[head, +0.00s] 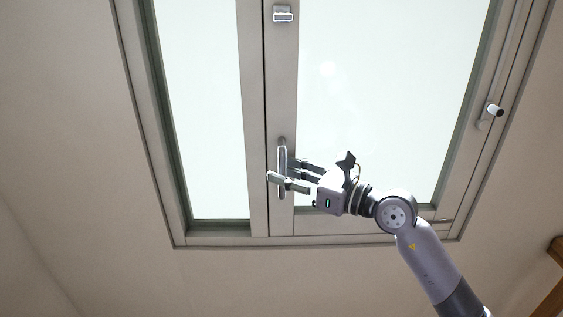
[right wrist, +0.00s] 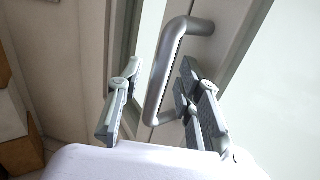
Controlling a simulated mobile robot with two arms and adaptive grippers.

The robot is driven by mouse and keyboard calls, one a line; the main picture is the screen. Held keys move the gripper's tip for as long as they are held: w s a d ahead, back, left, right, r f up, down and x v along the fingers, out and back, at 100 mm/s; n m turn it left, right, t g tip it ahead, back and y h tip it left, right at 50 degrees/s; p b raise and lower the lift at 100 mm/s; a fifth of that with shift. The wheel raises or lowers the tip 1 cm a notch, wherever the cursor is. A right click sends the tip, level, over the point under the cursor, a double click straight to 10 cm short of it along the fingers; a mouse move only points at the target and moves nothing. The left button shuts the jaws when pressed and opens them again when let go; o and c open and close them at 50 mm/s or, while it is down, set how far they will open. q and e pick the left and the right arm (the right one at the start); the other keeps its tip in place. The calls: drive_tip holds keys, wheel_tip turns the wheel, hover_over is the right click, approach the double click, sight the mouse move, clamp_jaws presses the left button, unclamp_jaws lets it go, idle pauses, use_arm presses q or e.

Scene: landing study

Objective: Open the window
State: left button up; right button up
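The window (head: 280,60) fills the upper middle of the head view, with a narrow left pane and a wide right pane in a pale frame. Its sash looks closed. A metal bar handle (head: 282,187) points downward on the middle post. My right gripper (head: 282,172) is at the handle, its fingers on either side of the bar. In the right wrist view the handle (right wrist: 163,78) stands between the spread fingers, with a visible gap on the left; contact on the right is unclear. My left gripper is not in view.
A small metal latch (head: 283,14) sits higher on the middle post. Another handle (head: 494,111) is on the right side of the frame. Plain wall surrounds the window. A wooden piece (head: 552,285) shows at the lower right corner.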

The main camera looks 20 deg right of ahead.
drive_tip(key=shift+w+a, duration=0.4)
drive_tip(key=shift+c, duration=0.5)
clamp_jaws()
